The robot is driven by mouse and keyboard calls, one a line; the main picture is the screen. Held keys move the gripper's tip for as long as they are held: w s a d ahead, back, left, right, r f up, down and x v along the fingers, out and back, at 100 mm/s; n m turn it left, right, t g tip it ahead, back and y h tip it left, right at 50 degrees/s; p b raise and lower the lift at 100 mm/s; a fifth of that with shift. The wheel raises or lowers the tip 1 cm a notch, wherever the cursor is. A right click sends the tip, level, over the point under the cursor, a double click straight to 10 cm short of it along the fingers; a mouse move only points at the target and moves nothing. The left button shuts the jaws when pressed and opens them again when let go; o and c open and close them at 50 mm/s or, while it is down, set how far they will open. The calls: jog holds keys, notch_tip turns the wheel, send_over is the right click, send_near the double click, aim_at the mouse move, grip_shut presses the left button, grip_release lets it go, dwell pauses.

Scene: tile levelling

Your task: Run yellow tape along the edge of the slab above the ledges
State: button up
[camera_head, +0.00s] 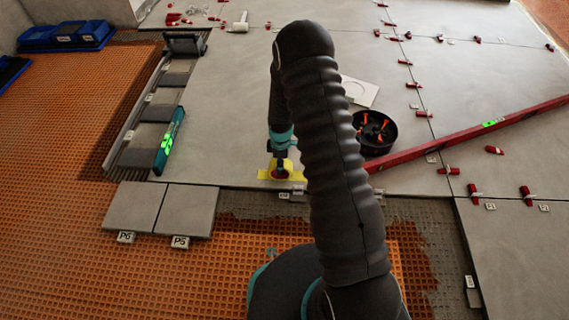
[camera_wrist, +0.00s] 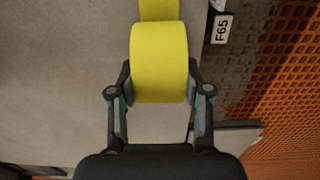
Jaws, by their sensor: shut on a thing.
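My gripper (camera_head: 281,157) is shut on a yellow tape roll (camera_wrist: 160,62), with one finger on each side of it. In the head view the roll (camera_head: 280,166) is low over the grey slab (camera_head: 225,110), close to its front edge. A yellow strip (camera_head: 297,177) shows at the roll's foot, on the slab near that edge. In the wrist view a strip (camera_wrist: 158,9) runs from the roll to the top of the picture. Small labelled pieces (camera_head: 284,195) sit along the edge below the strip. My arm hides part of the edge.
A red level (camera_head: 465,137) lies across the slab at right, and a black bowl (camera_head: 374,132) with orange pieces stands behind my arm. A teal level (camera_head: 168,142) is at left. Tiles P6 (camera_head: 132,207) and P5 (camera_head: 186,210) lie on the orange matting (camera_head: 60,200).

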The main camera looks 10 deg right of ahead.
aim_at(272, 164)
jog(key=shift+w+a, duration=0.2)
jog(key=shift+a, duration=0.55)
jog(key=shift+w+a, duration=0.2)
jog(key=shift+a, duration=0.5)
jog(key=shift+a, duration=0.1)
jog(key=shift+w+a, duration=0.45)
jog(key=shift+a, duration=0.95)
jog(key=shift+w+a, duration=0.5)
jog(key=shift+a, duration=0.9)
jog(key=shift+w+a, duration=0.45)
jog(key=shift+a, duration=0.95)
jog(key=shift+a, duration=0.15)
jog(key=shift+w+a, duration=0.2)
jog(key=shift+a, duration=0.45)
jog(key=shift+w+a, duration=0.2)
jog(key=shift+a, duration=0.4)
jog(key=shift+r, duration=0.15)
notch_tip(272, 164, up, 8)
jog(key=p, duration=0.4)
jog(key=shift+d, duration=0.1)
